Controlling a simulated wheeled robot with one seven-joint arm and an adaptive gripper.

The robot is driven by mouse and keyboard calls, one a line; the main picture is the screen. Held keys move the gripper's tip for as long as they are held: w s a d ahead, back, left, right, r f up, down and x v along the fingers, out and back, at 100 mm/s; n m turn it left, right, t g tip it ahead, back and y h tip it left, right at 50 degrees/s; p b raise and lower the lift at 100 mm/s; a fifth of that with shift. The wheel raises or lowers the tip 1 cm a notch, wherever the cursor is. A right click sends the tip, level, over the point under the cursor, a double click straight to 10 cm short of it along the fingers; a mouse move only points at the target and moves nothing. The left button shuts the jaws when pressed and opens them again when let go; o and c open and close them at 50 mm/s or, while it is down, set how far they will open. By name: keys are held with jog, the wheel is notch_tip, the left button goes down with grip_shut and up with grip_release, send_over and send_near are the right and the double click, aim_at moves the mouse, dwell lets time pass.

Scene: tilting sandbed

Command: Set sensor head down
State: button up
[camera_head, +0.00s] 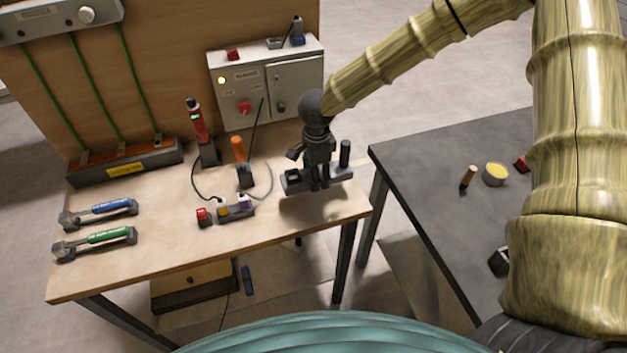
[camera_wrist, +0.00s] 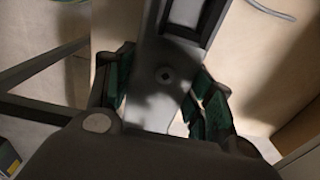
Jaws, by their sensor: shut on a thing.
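The sensor head, which I take to be the dark grey bar with an upright black cylinder at one end (camera_head: 341,174), is at the right end of the wooden workbench (camera_head: 160,262). My gripper (camera_head: 318,178) reaches down onto the middle of it and is shut on it. In the wrist view, the green-padded fingers of my gripper (camera_wrist: 165,95) lie on both sides of the grey bar (camera_wrist: 160,55). A shadow shows on the bench under the bar; I cannot tell whether its underside touches the wood.
Behind stands a grey control box (camera_head: 266,85). Left of the bar are an orange-handled tool (camera_head: 238,150), a red tool (camera_head: 199,125), a small connector block (camera_head: 237,211) and cables. Blue (camera_head: 110,209) and green (camera_head: 108,236) handled wrenches lie left. A dark table (camera_head: 430,190) stands right.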

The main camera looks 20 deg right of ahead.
jog(key=shift+f, duration=0.3)
jog(key=w+f, duration=0.2)
jog(key=f, duration=0.1)
jog(key=shift+p, duration=0.3)
jog(key=shift+s+f+p, duration=0.3)
jog(key=shift+s+f, duration=0.2)
jog(key=shift+f, duration=0.4)
jog(key=shift+w+f, duration=0.25)
jog(key=o, duration=0.9)
jog(key=shift+s, duration=0.15)
jog(key=shift+o, duration=1.4)
jog(key=shift+a, duration=0.1)
notch_tip(320, 180, up, 12)
jog(key=b, duration=0.2)
jog(key=shift+r+b, duration=0.15)
jog(key=shift+b, duration=0.15)
